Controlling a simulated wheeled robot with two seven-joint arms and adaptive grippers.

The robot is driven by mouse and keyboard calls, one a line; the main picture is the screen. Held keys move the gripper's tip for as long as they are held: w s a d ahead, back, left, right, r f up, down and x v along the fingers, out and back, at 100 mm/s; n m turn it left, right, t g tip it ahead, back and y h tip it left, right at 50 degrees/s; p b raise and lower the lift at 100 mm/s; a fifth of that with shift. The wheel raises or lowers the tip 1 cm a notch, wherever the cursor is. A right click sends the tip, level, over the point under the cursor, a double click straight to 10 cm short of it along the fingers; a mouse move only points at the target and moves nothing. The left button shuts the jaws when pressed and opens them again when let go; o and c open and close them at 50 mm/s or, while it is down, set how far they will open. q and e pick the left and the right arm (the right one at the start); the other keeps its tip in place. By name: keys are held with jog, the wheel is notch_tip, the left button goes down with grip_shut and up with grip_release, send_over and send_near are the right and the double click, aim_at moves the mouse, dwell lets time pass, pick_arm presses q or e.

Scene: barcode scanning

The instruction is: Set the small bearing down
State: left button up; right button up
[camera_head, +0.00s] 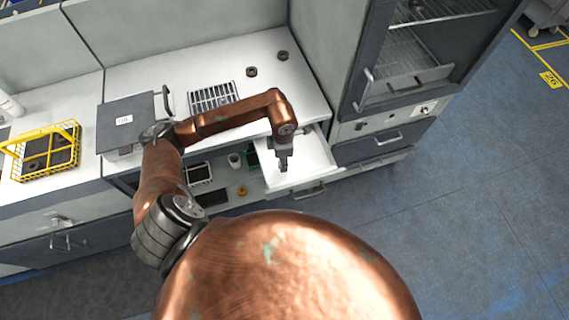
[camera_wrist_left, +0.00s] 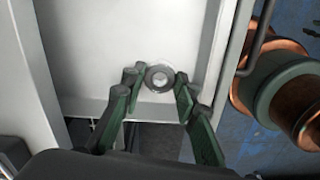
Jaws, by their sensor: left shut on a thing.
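My left gripper (camera_head: 283,166) points down over a pulled-out white drawer (camera_head: 310,158) under the counter. In the left wrist view its green fingers (camera_wrist_left: 159,83) are closed around the small bearing (camera_wrist_left: 159,78), a grey metal ring with a lighter centre. The bearing is seen against the drawer's pale bottom (camera_wrist_left: 125,45), near its front wall. I cannot tell whether it touches the bottom. In the head view the gripper hides the bearing. My right gripper is not in view.
Two dark rings (camera_head: 251,71) (camera_head: 282,56) lie on the white counter beside a wire rack (camera_head: 213,97). A grey box (camera_head: 127,124) and a yellow basket (camera_head: 45,152) stand further left. A cabinet with a glass door (camera_head: 410,60) rises right of the drawer.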

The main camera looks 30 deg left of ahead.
pick_arm(q)
jog(key=shift+w+f, duration=0.55)
jog(key=shift+f, duration=0.2)
jog(key=shift+a+f, duration=0.1)
jog(key=shift+f, duration=1.35)
jog(key=shift+f, duration=0.2)
jog(key=o, duration=1.2)
jog(key=shift+c, duration=0.2)
jog(key=shift+r, duration=0.15)
notch_tip(320, 180, up, 12)
jog(key=shift+r, duration=0.1)
